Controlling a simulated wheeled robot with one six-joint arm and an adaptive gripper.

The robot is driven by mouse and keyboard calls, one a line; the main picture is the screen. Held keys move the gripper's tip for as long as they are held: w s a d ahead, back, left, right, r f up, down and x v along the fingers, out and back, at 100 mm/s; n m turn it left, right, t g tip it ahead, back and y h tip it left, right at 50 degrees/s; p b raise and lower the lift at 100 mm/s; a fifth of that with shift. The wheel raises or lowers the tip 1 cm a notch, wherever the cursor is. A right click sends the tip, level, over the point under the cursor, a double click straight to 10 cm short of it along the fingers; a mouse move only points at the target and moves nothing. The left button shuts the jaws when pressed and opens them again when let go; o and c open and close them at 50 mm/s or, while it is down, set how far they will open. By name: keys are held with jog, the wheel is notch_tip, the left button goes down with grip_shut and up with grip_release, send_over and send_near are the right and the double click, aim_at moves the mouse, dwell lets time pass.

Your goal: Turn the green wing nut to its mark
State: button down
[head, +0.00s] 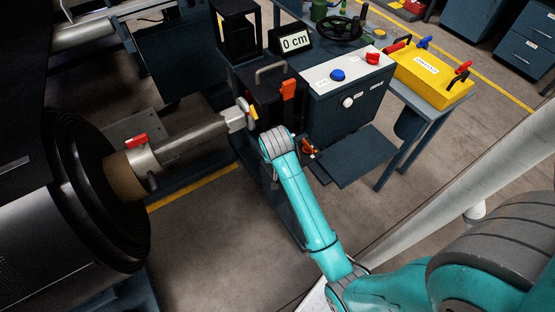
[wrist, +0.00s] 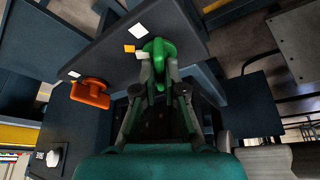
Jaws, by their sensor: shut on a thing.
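The green wing nut (wrist: 158,50) shows in the wrist view, on the face of a dark panel (wrist: 100,50). My gripper (wrist: 159,70) is shut on the wing nut, with one finger at each side of its lower part. A small orange mark (wrist: 129,48) and a small pale mark (wrist: 140,55) lie close together just left of the nut. In the head view my arm reaches down to the front of the machine, and the wing nut and my fingers are hidden there.
An orange handle (wrist: 90,92) sticks out left of my gripper in the wrist view. In the head view, a control box (head: 345,85) with blue and red buttons stands behind my arm. A large black roll (head: 85,190) on a shaft is at the left. Floor is clear below.

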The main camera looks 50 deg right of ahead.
jog(key=m+g, duration=0.1)
jog(key=m, duration=0.1)
jog(key=m+g, duration=0.1)
jog(key=m, duration=0.2)
jog(key=shift+w+a+m+h, duration=0.1)
jog(key=shift+m+h, duration=0.2)
jog(key=shift+h, duration=0.1)
jog(key=m+g, duration=0.2)
jog(key=m, duration=0.3)
jog(key=shift+w, duration=0.1)
jog(key=shift+m, duration=0.4)
jog(key=c, duration=1.3)
grip_release()
jog(key=shift+o, duration=0.2)
